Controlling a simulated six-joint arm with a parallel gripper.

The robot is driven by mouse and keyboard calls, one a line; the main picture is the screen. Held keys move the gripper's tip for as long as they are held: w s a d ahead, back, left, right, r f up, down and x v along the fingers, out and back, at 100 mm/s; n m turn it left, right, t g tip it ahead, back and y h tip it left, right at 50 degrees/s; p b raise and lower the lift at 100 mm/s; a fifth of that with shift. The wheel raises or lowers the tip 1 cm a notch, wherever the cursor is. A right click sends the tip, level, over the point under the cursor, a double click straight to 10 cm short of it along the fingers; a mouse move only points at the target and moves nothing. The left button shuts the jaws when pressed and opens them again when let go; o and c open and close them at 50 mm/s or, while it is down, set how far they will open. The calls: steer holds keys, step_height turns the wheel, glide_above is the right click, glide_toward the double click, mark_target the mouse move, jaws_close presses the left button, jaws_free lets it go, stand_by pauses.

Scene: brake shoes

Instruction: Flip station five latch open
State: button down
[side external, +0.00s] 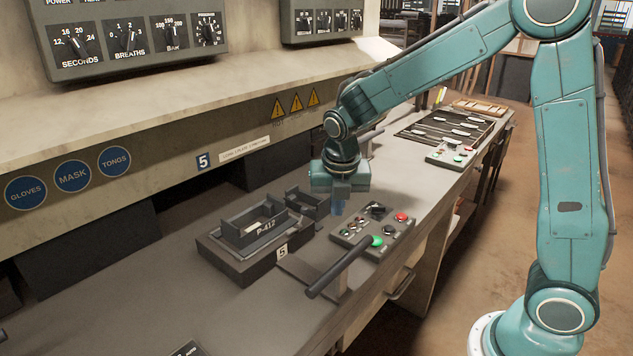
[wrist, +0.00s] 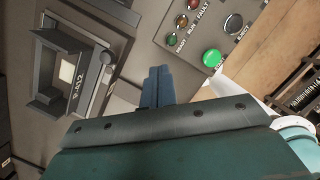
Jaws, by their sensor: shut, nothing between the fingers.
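Station five has a dark block with a "5" plate (side external: 282,251). A grey P-412 fixture (side external: 250,240) sits on it, and it also shows at the left of the wrist view (wrist: 48,40). A small dark bracket (side external: 308,203) stands beside the fixture, toward my gripper. A small round knob (wrist: 106,57) shows at the fixture's edge in the wrist view. I cannot tell which part is the latch. My gripper (side external: 338,208) is shut and empty, above the bench between the bracket and the control box. Its blue fingers (wrist: 159,72) are together in the wrist view.
A control box (side external: 352,235) with a green button (side external: 377,241) and a red button (side external: 401,217) lies right of the fixture. Another button box (side external: 450,153) lies farther back. The bench left of station five is mostly clear.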

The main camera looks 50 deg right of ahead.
steer(key=d+v, duration=0.1)
steer(key=v, duration=0.6)
steer(key=shift+s+d, duration=0.3)
steer(key=shift+s+r, duration=0.1)
steer(key=s+a+r+m+t+y, duration=0.1)
steer(key=s+r+m+t, duration=0.1)
steer(key=s+m, duration=0.8)
steer(key=s+a+r+m+t+y, duration=0.1)
steer(key=s+r+m, duration=0.1)
steer(key=s+m, duration=0.8)
steer(key=m, duration=0.6)
steer(key=shift+s+a+r+t, duration=0.25)
steer(key=shift+a+r+t, duration=0.05)
steer(key=shift+a+t, duration=0.1)
